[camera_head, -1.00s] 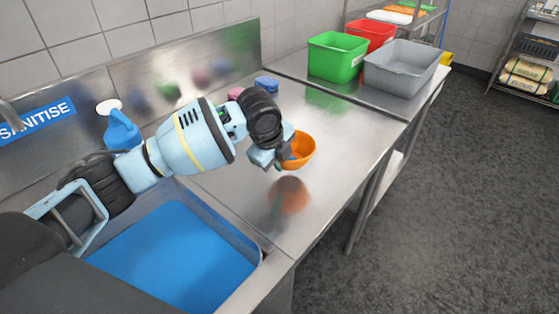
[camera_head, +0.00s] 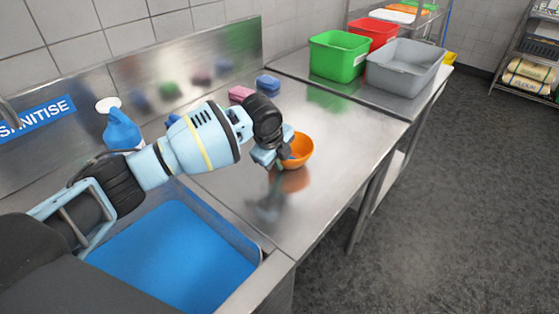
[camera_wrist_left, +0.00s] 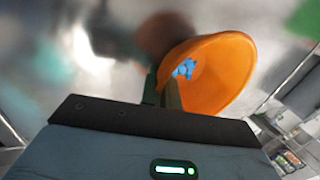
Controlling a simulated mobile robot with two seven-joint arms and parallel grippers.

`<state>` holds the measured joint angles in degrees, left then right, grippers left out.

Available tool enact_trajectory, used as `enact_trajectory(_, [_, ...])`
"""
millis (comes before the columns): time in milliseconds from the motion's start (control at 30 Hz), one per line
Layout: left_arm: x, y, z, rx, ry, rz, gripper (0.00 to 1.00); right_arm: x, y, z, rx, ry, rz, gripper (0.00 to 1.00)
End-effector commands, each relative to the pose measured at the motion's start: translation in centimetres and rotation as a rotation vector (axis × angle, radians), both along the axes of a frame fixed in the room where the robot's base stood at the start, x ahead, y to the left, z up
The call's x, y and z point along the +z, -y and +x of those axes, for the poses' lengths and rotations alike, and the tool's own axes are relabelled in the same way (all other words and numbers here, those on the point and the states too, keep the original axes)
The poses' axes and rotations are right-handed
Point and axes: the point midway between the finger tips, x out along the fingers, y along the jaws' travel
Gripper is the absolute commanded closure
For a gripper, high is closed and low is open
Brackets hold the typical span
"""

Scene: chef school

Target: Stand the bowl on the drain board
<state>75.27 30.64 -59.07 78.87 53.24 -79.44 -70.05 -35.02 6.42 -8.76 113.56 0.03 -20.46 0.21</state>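The orange bowl (camera_head: 301,146) is over the steel drain board (camera_head: 335,190), right of the sink. My left gripper (camera_head: 284,160) is at the bowl's near left side. In the left wrist view, the gripper's fingers (camera_wrist_left: 160,92) are closed across the rim of the bowl (camera_wrist_left: 225,75), one inside and one outside. A small blue patch (camera_wrist_left: 184,70) shows on the bowl's inner face. The bowl's reflection lies close below it in the head view; I cannot tell whether its base touches the board. My right gripper is not in view.
A blue-filled sink (camera_head: 175,255) is at the near left. A pink sponge (camera_head: 240,94) and a blue sponge (camera_head: 267,85) lie by the backsplash. A green tub (camera_head: 338,57), red tub (camera_head: 372,33) and grey tub (camera_head: 405,67) stand at the back. The board right of the bowl is clear.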

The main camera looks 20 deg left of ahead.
Motion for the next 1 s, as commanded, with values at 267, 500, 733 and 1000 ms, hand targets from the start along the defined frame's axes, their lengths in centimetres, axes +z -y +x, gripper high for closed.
enact_trajectory(267, [-0.3, 0.0, 0.0, 0.0, 0.001, 0.0, 1.0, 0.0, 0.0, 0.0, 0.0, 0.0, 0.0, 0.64])
enact_trajectory(500, [-0.3, 0.0, 0.0, 0.0, 0.0, 0.0, 0.75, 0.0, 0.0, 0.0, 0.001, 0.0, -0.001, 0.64])
enact_trajectory(733, [-0.2, 0.0, 0.0, 0.0, 0.001, 0.0, 0.75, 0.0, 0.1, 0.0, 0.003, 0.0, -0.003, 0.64])
enact_trajectory(1000, [3.2, -0.2, -0.9, -0.001, 0.008, 0.0, 0.75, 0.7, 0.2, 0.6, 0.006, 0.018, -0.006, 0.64])
